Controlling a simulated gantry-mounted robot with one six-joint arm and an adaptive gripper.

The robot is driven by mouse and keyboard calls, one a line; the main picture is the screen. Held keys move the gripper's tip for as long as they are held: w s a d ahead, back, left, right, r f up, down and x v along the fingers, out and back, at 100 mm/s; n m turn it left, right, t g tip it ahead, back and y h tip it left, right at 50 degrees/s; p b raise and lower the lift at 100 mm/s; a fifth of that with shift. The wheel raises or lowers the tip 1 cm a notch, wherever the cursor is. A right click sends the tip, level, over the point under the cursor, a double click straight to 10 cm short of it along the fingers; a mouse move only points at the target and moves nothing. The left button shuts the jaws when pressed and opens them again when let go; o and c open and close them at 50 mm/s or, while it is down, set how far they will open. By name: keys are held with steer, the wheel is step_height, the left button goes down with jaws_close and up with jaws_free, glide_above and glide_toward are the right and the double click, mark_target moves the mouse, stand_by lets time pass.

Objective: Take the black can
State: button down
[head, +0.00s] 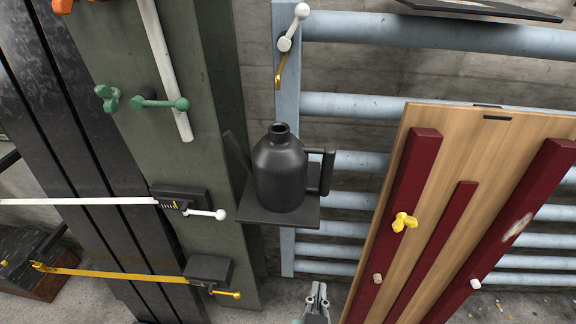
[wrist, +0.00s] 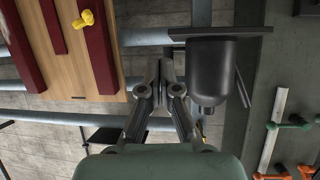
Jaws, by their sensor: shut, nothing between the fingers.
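The black can (head: 281,172) has a short neck, a handle on its right and a spout on its left in the head view. It stands upright on a small black shelf (head: 258,214). In the wrist view the scene is upside down, and the can (wrist: 213,72) hangs from the shelf (wrist: 190,31) to the right of my fingers. My gripper (head: 317,290) is at the bottom edge of the head view, below and right of the shelf. It also shows in the wrist view (wrist: 165,68), shut and empty, apart from the can.
A wooden board (head: 437,160) with dark red bars and a yellow knob (head: 404,222) stands right of the can. A blue-grey railing (head: 350,105) runs behind. A green-grey post (head: 170,90) on the left carries a yellow bar (head: 110,275) and a white bar (head: 80,201).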

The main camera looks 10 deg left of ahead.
stand_by(0.4)
steer(key=c, duration=0.6)
jaws_free()
steer(key=shift+o, duration=0.2)
